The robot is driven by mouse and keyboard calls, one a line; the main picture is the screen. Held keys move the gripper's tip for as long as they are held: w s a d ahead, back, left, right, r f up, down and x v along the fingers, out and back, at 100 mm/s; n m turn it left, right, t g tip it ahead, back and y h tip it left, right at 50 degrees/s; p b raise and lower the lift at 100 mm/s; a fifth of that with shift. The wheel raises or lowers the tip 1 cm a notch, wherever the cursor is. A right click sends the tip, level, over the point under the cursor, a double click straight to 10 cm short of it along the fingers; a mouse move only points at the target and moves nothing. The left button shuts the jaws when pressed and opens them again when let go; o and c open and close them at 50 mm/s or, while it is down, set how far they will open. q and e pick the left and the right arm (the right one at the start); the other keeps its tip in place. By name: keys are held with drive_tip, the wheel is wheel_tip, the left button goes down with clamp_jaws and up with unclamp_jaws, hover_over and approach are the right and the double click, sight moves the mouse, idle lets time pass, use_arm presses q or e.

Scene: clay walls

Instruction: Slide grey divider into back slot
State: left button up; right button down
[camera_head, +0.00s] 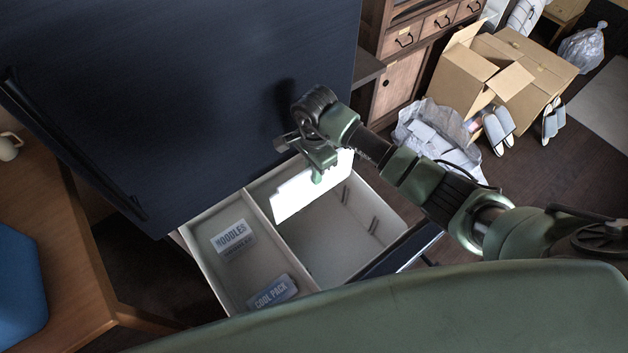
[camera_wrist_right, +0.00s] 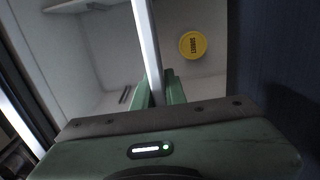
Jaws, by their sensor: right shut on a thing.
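The divider (camera_head: 300,195), a bright pale panel, stands on edge over the right compartment of an open drawer (camera_head: 218,293). My right gripper (camera_head: 318,172) is shut on its top edge near the right end. In the right wrist view the divider (camera_wrist_right: 146,45) is a thin pale strip running down between the fingers (camera_wrist_right: 160,90). Two dark slot marks show on the drawer's right wall: the back one (camera_head: 345,195) and the front one (camera_head: 373,226). The divider's end looks close to the back mark; whether it sits in a slot I cannot tell. My left gripper is out of view.
A fixed wall splits the drawer; its left compartment holds a noodles pack (camera_head: 232,236) and a cool pack (camera_head: 273,292). A yellow round item (camera_wrist_right: 193,45) shows in the right wrist view. The dark cabinet front (camera_head: 200,90) rises behind. The right compartment's front is clear.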

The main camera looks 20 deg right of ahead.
drive_tip(key=shift+f, duration=0.3)
drive_tip(key=b, duration=0.5)
hover_over(315, 198)
drive_tip(key=f, duration=0.6)
drive_tip(key=shift+w, duration=0.2)
drive_tip(key=shift+b, duration=0.3)
drive_tip(key=shift+f+b, duration=0.1)
drive_tip(key=shift+b, duration=0.45)
idle(1.0)
